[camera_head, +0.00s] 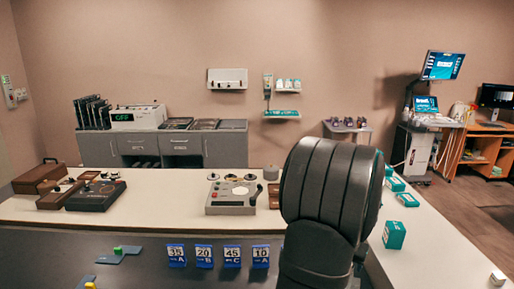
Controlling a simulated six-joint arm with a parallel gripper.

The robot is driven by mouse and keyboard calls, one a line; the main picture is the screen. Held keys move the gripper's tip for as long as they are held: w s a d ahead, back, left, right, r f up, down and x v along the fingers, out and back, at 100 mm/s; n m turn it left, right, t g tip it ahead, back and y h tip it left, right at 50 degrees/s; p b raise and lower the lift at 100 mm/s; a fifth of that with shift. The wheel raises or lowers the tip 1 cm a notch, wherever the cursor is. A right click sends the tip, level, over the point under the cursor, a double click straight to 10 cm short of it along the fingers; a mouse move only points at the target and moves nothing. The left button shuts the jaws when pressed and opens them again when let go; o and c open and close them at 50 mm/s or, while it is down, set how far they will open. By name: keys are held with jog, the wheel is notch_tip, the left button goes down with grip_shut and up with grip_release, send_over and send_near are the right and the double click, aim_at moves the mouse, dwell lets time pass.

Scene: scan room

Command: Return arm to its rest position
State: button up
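My own dark, ribbed arm link (327,190) rises in the right foreground and hides part of the counter behind it. No fingertips show, so I cannot see my gripper or whether it holds anything.
A white-topped counter (160,205) carries a dark control box (95,195) at left and a grey control panel (232,196) mid-counter. Teal boxes (394,234) stand right of my arm. Blue number cards (204,256) line the front. An ultrasound cart (420,150) stands far right.

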jog(key=shift+x, duration=0.8)
jog(key=shift+a+r, duration=0.1)
jog(key=shift+r, duration=1.55)
jog(key=shift+s+f, duration=0.1)
jog(key=shift+f, duration=0.05)
